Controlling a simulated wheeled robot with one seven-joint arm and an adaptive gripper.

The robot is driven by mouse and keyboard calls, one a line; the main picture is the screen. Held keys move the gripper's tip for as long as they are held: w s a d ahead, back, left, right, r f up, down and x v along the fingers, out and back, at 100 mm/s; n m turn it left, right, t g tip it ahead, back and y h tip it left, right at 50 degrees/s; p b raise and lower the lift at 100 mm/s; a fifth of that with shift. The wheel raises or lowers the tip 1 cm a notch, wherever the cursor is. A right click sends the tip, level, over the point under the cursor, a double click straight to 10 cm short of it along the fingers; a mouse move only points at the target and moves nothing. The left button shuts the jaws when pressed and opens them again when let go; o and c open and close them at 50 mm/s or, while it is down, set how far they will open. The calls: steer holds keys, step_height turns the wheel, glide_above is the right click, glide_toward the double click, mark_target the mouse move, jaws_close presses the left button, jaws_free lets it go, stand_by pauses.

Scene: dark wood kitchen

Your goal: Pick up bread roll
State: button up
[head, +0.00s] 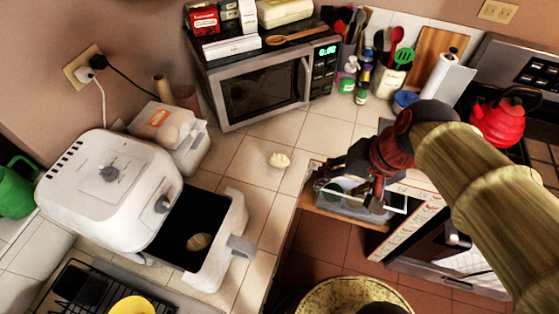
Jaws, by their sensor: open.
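One pale bread roll (279,160) lies on the tiled counter, right of the air fryer and in front of the microwave. Nothing shows clearly between the fingers.
A microwave (262,88) stands at the back, with boxes and a wooden spoon on top. Utensils and bottles stand right of it, and a red kettle (497,118) sits farther right. An open drawer (322,209) is under my gripper. The tiles around the counter roll are clear.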

steer(key=w+a+f+m+g+y, duration=0.3)
steer(key=w+a+f+m+y, duration=0.1)
steer(key=w+a+f+m, duration=0.15)
steer(key=m+t+y, duration=0.5)
steer(key=m+y, duration=0.2)
steer(key=m, duration=0.7)
glide_toward(285, 159)
steer(key=x, duration=0.4)
steer(key=shift+w+a+p, duration=0.2)
steer(key=shift+p, duration=0.15)
steer(key=x, duration=0.4)
steer(key=b+x, duration=0.1)
steer(key=x, duration=0.2)
steer(key=shift+s+a+f, duration=0.1)
steer(key=shift+a+f, duration=0.15)
steer(key=shift+a, duration=0.1)
steer(key=shift+c, duration=0.4)
steer(key=c, duration=1.1)
